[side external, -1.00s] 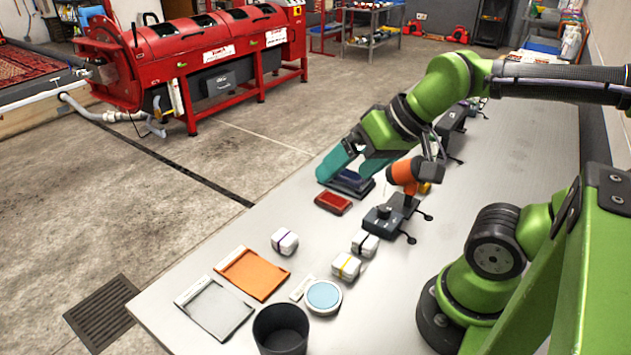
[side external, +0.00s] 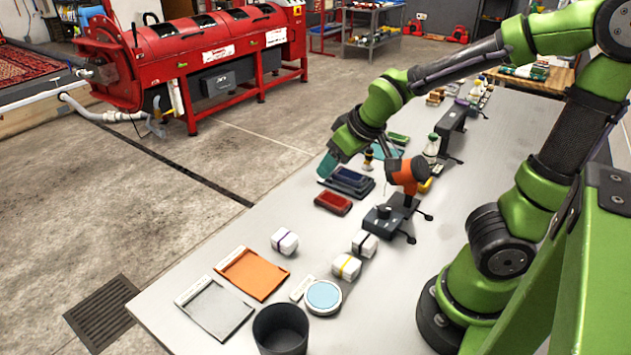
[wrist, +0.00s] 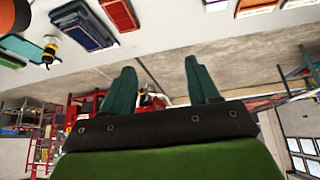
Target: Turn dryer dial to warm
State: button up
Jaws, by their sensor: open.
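The orange dryer (side external: 408,172) stands on a dark mount in the middle of the table. A dark box with a round black knob (side external: 384,211) sits at its foot; I cannot read the dial's setting. My gripper (side external: 327,164), with teal fingers, is above the table's left edge, left of and apart from the dryer. In the wrist view my gripper (wrist: 162,82) has its fingers spread with nothing between them, facing out over the floor. An orange part at that view's top left corner looks like the dryer; the knob is not visible there.
Dark blue stacked trays (side external: 348,182) and a red block (side external: 333,203) lie near the gripper. White banded blocks (side external: 346,267), an orange tray (side external: 252,274) and a black bin (side external: 281,330) stand at the front. A white bottle (side external: 432,148) stands behind the dryer. Table around the knob box is mostly clear.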

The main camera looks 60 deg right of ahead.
jog(key=w+d+n+t+h, duration=0.2)
jog(key=w+d+n+h, duration=0.1)
jog(key=w+d+n, duration=0.3)
notch_tip(320, 180, up, 3)
jog(key=n+g+y, duration=0.4)
jog(key=n+g, duration=0.4)
jog(key=n, duration=1.4)
send_over(385, 207)
notch_tip(385, 207, down, 16)
